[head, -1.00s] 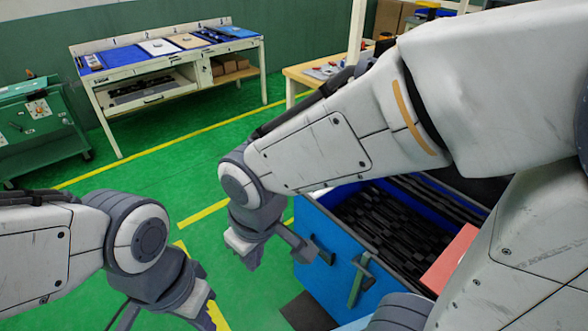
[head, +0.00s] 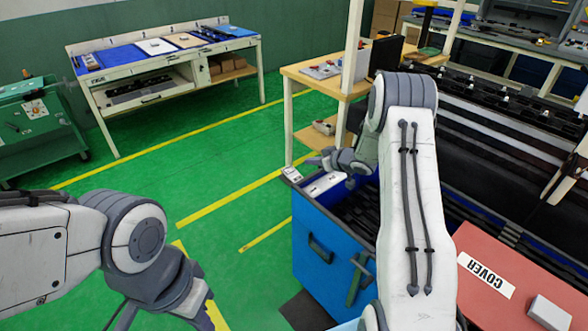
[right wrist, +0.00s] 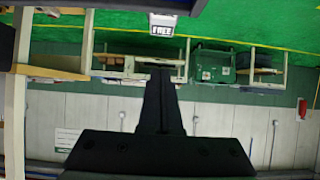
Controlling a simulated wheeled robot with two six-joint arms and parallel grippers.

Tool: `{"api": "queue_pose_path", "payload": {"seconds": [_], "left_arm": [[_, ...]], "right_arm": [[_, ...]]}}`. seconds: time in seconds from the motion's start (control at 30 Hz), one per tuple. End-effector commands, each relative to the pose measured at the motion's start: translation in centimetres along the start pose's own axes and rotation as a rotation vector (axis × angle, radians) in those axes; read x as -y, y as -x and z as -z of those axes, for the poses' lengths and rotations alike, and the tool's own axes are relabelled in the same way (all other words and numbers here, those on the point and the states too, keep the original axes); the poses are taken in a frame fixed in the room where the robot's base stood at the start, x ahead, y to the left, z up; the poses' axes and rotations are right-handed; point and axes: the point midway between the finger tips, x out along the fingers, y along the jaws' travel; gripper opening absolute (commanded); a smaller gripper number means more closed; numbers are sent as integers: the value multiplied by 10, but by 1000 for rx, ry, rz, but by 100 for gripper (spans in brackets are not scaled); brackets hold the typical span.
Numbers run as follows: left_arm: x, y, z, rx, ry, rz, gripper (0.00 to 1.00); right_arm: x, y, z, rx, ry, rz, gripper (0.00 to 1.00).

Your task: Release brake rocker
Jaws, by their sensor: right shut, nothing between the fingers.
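A small white block (head: 291,174) with dark marks sits at the far left corner of the blue bin (head: 322,268). In the right wrist view this white block (right wrist: 162,25) reads "FREE" on its face; I cannot tell which way the rocker is tipped. My right gripper (head: 314,161) is at the bin's far left corner, just above and right of the block. In the right wrist view the right gripper's fingers (right wrist: 160,70) are shut and empty, with the block beyond their tips. My left gripper (head: 185,300) is low at the left; its fingertips are cut off or unclear.
A red panel marked "COVER" (head: 520,275) lies at the right. A wooden table (head: 315,85) stands behind. Green floor at the left is clear.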

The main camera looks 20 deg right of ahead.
Motion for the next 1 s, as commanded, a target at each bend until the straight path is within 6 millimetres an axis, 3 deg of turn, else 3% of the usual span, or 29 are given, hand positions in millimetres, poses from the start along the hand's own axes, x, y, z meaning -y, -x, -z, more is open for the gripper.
{"api": "queue_pose_path", "payload": {"seconds": [0.23, 0.37, 0.83, 1.0], "left_arm": [[0, 0, 0, 0, 0, 0, 0], [0, 2, 0, 0, 0, 0, 0], [-1, 11, 1, 0, 0, 0, 0], [-1, 14, 1, 0, 0, 0, 0]], "right_arm": [[1, -2, 0, 1, 1, 0, 0], [1, -14, 0, 2, 1, 0, 0], [2, -102, 0, 2, 2, 1, 0], [1, -120, -18, 3, 0, -1, 0]]}}
